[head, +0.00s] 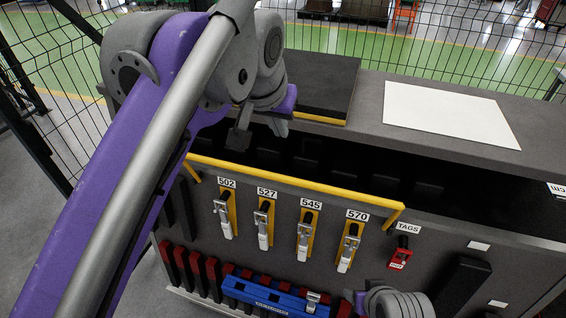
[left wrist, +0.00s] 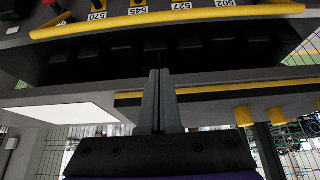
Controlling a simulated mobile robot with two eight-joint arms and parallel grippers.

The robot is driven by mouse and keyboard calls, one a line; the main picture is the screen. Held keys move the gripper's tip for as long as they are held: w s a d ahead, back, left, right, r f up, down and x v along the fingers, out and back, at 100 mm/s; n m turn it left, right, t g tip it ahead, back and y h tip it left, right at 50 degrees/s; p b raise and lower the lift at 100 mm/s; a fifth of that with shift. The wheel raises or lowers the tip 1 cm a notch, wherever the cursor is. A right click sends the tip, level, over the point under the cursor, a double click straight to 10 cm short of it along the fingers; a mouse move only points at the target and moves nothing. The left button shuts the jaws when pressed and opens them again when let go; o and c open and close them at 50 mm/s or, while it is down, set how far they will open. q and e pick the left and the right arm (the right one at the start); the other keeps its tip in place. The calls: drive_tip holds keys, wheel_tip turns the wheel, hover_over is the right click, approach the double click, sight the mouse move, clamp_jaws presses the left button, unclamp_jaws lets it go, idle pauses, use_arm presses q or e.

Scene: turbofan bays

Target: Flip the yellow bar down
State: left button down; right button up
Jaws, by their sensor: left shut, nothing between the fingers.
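The yellow bar (head: 300,180) runs across the top of the grey panel, above the row of number labels. Its bent ends meet the panel near 502 and beside TAGS. In the left wrist view the bar (left wrist: 170,20) crosses the top, with the labels upside down. My left gripper (head: 238,140) is shut and empty, over the dark recess behind the bar's left half, apart from the bar. In the left wrist view its closed fingers (left wrist: 159,74) point toward the recess.
Below the bar are several latches on yellow plates (head: 304,230) and a red lock (head: 400,255) under TAGS. A blue bar (head: 270,294) lies lower down. A white sheet (head: 448,113) and a dark box (head: 318,85) are on the top surface. Wire fencing stands behind.

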use_arm(q)
drive_tip(key=f, duration=0.3)
drive_tip(key=w+f, duration=0.1)
drive_tip(key=f, duration=0.3)
drive_tip(key=w+f, duration=0.1)
drive_tip(key=f, duration=0.3)
drive_tip(key=shift+d+f+b, duration=0.2)
drive_tip(key=shift+d+b, duration=0.1)
drive_tip(key=shift+b, duration=0.05)
drive_tip(key=shift+w, duration=0.1)
drive_tip(key=shift+f, duration=0.15)
